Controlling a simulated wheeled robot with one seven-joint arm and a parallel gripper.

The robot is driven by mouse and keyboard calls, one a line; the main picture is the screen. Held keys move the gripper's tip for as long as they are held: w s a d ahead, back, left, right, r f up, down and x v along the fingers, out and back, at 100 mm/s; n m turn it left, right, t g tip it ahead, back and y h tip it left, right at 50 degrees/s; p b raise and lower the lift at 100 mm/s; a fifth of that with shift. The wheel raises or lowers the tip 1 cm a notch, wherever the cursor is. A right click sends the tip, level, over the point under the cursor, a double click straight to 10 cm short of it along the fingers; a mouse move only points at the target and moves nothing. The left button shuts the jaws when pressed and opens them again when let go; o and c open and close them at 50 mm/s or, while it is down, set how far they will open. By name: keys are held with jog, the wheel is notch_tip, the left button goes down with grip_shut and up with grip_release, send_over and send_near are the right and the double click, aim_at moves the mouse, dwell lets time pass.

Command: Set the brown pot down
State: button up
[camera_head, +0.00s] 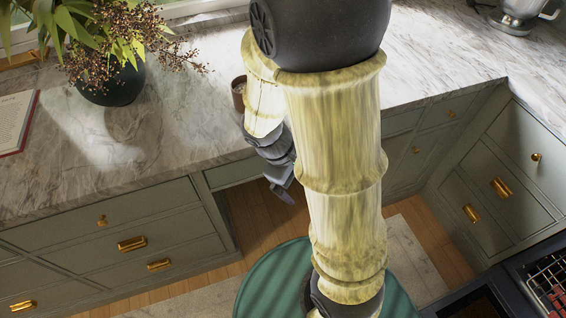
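A small brown pot (238,92) is on the marble counter (190,130), left of my arm, which hides its right side. It looks upright. My gripper (282,190) is at the lower end of my forearm, in front of the counter's front edge and apart from the pot in the picture. Its fingers are small and partly hidden by the arm, so I cannot tell whether they are open or shut. I see nothing held in them.
A dark vase (113,85) with leafy, berried stems stands at the back left. An open book (14,120) lies at the left edge. Drawers (130,225) are below the counter. A metal appliance (520,18) stands far right. The counter's front left is clear.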

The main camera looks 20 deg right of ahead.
jog(key=a+r+m+t+y, duration=0.1)
jog(key=m, duration=0.1)
jog(key=w+a+r+m+t+y, duration=0.1)
jog(key=r+m+y, duration=0.1)
jog(key=a+r+m+t+y, duration=0.1)
jog(key=m, duration=0.2)
jog(key=shift+w+a+r+y, duration=0.15)
jog(key=shift+w+a+y, duration=0.1)
jog(key=shift+y, duration=0.05)
